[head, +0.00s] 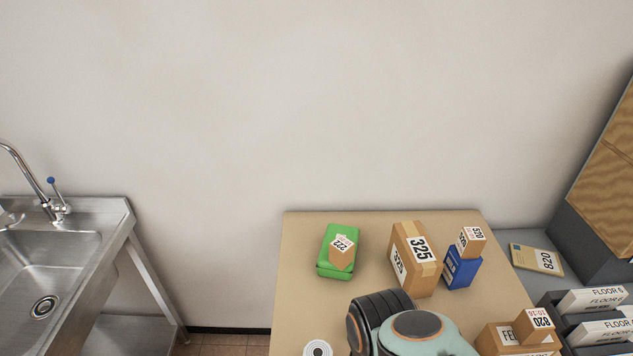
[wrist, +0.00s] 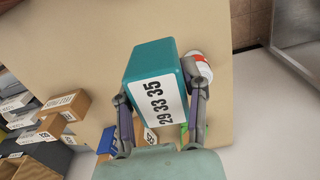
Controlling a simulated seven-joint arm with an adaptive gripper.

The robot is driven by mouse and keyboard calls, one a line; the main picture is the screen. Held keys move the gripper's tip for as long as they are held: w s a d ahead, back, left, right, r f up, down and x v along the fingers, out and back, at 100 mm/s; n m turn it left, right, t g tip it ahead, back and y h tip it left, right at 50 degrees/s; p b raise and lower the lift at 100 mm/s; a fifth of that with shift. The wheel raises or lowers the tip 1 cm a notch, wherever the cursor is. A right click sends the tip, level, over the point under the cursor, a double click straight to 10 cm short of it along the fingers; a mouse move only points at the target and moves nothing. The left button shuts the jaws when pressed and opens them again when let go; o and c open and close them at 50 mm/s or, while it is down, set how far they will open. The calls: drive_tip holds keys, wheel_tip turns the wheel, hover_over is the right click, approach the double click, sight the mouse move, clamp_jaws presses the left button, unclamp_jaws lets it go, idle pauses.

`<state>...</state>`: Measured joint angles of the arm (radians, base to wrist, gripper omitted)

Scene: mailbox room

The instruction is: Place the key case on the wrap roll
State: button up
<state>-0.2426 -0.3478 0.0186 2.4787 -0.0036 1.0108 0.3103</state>
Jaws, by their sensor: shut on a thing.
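My gripper (wrist: 156,82) is shut on a teal box-shaped key case (wrist: 152,62) with a white label reading "29 33 35"; one finger is on each side. The wrap roll (head: 317,348) is a white roll, its round end facing up at the table's front left in the head view, cut by the frame edge. In the wrist view the wrap roll (wrist: 199,67), with a red mark, is just right of the key case, partly hidden by it and a finger. I cannot tell whether they touch. In the head view my arm hides the gripper and key case.
A green case (head: 324,268) with a small carton (head: 341,254) on it stands on the tan table (head: 300,300). A tall carton (head: 412,272) and a blue box (head: 462,270) with a carton on top stand to its right. More cartons crowd the front right. The table's left side is mostly clear.

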drive_tip(key=shift+a+r+n, duration=0.1)
drive_tip(key=shift+a+n, duration=0.2)
drive_tip(key=shift+a, duration=0.05)
drive_tip(key=w+a+f, duration=0.3)
drive_tip(key=w+f, duration=0.2)
drive_tip(key=w, duration=0.4)
hover_over(318, 353)
wheel_tip(318, 353, down, 5)
drive_tip(key=shift+r, duration=0.1)
drive_tip(key=shift+f, duration=1.6)
drive_tip(key=shift+f, duration=0.1)
drive_tip(key=o, duration=1.2)
